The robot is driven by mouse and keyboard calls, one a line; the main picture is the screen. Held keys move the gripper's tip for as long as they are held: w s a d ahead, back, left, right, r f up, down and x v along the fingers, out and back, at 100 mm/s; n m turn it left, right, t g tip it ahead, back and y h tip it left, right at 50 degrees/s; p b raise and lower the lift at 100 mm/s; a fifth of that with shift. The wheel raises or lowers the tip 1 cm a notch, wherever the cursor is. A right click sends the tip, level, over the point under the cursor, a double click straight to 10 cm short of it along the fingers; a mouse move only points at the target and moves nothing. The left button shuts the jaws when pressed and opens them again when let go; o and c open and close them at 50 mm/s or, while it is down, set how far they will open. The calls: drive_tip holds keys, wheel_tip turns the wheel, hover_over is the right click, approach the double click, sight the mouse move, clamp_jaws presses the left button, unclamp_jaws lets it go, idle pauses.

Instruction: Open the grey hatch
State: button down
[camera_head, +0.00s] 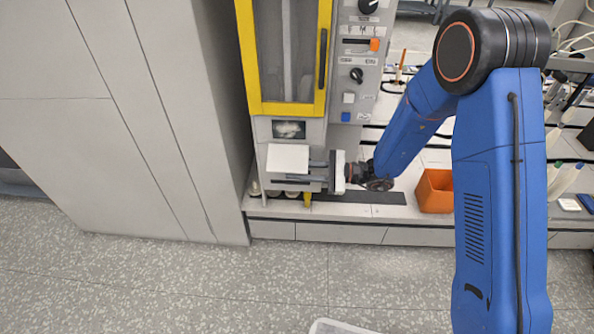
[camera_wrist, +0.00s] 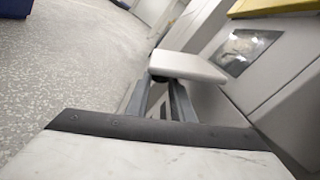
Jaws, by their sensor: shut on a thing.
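The grey hatch (camera_head: 287,158) is a pale, light grey panel low on the front of the machine, just below a small dark window. In the wrist view the hatch (camera_wrist: 190,67) looks like a thick plate standing out from the machine's face. My gripper (camera_head: 309,171) reaches it from the right, with its two fingers pointing left. In the wrist view my gripper (camera_wrist: 166,84) has its fingers close together at the plate's underside, shut on the hatch. The exact grip point is hidden behind the plate, and the opening behind it is not visible.
Above is a yellow-framed door (camera_head: 290,107) with a knob panel (camera_head: 357,75) beside it. An orange bin (camera_head: 435,190) stands right of my gripper. A tall grey cabinet (camera_head: 150,130) is close on the left. The speckled floor (camera_head: 200,285) in front is mostly clear.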

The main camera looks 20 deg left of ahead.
drive_tip(key=shift+s+d+r+m, duration=0.1)
drive_tip(key=shift+s+r+m, duration=0.25)
drive_tip(key=shift+m, duration=0.35)
drive_tip(key=shift+s+d+r+m, duration=0.1)
drive_tip(key=shift+s+r+m, duration=0.25)
drive_tip(key=shift+m, duration=0.35)
drive_tip(key=c, duration=1.6)
unclamp_jaws()
drive_tip(key=shift+d, duration=0.15)
drive_tip(key=v, duration=1.7)
drive_tip(key=shift+w, duration=0.15)
